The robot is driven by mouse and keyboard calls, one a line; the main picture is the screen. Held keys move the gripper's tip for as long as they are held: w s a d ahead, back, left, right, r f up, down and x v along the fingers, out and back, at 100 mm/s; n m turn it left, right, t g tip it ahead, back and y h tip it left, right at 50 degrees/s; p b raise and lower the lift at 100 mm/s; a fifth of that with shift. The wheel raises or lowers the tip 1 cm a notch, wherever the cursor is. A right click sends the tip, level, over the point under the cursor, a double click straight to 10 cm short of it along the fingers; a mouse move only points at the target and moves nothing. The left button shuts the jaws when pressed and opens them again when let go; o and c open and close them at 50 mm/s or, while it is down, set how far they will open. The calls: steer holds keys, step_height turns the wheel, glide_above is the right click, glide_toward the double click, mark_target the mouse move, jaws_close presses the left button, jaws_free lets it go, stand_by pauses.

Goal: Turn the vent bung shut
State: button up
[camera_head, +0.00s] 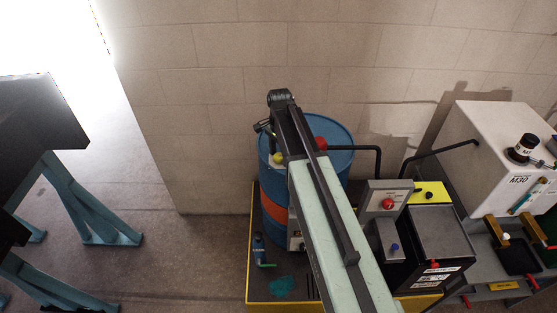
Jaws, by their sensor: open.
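A blue drum (341,133) with an orange band stands against the wall, largely covered by my arm. On its top are a red round cap (319,143) and a small yellow knob (277,159); I cannot tell which of them is the vent bung. My arm reaches over the drum from the lower right. My gripper (266,131) is at the arm's far end, open, over the left side of the drum top, just above the yellow knob. The fingertips are small and dark, and I cannot tell whether they touch anything.
To the right are a grey control box (388,200) with a red button, a black unit (439,236) and a white tank (493,155). A dark pipe runs from the drum.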

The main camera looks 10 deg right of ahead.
steer(key=shift+r, duration=0.1)
jaws_close()
steer(key=n, duration=0.4)
steer(key=shift+n, duration=0.4)
steer(key=n, duration=0.4)
steer(key=shift+n, duration=0.3)
steer(key=n, duration=0.4)
steer(key=shift+a, duration=0.1)
steer(key=shift+n, duration=2.3)
